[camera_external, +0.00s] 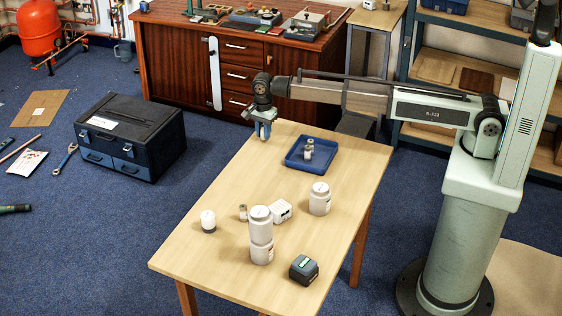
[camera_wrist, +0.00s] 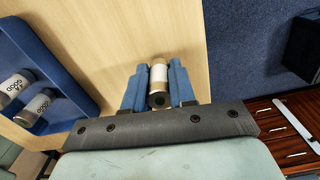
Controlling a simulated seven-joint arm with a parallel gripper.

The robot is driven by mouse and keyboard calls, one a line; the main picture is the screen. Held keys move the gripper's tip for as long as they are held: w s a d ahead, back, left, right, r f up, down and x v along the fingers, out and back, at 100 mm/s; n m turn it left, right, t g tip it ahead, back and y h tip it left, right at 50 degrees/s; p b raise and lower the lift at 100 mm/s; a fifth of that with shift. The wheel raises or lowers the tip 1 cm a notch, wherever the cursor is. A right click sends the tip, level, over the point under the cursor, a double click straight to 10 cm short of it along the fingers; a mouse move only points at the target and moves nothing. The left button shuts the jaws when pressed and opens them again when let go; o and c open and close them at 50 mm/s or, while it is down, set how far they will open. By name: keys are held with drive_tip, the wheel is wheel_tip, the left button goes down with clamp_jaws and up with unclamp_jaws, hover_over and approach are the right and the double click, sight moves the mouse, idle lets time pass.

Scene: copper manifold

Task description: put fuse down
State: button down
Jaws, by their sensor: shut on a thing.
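My gripper (camera_external: 263,135) is at the far left corner of the wooden table in the external view. In the wrist view its two blue fingers (camera_wrist: 158,88) are shut on a fuse (camera_wrist: 159,74), a small cylinder with a pale label and brownish ends. The held fuse is hard to make out in the external view, and I cannot tell whether it touches the tabletop. A blue tray (camera_external: 291,164) lies to the right of my gripper, with fuses (camera_external: 309,146) in it. The tray (camera_wrist: 62,70) and two labelled fuses (camera_wrist: 38,104) also show at the left of the wrist view.
On the wooden table (camera_external: 215,254) stand stacked white jars (camera_external: 261,236), another white jar (camera_external: 320,199), a white box (camera_external: 280,211), a small cylinder (camera_external: 243,212), a white-domed item (camera_external: 208,221) and a dark grey box (camera_external: 304,269). The tabletop between gripper and jars is clear.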

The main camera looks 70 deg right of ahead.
wheel_tip(320, 180, up, 8)
drive_tip(key=shift+f, duration=0.2)
drive_tip(key=shift+a+r, duration=0.25)
drive_tip(key=s+a+r, duration=0.1)
drive_tip(key=s+a, duration=0.2)
drive_tip(key=a, duration=0.1)
drive_tip(key=n, duration=1.6)
hover_over(315, 163)
drive_tip(key=shift+a+f, duration=0.1)
drive_tip(key=shift+f, duration=4.85)
drive_tip(key=shift+f, duration=0.1)
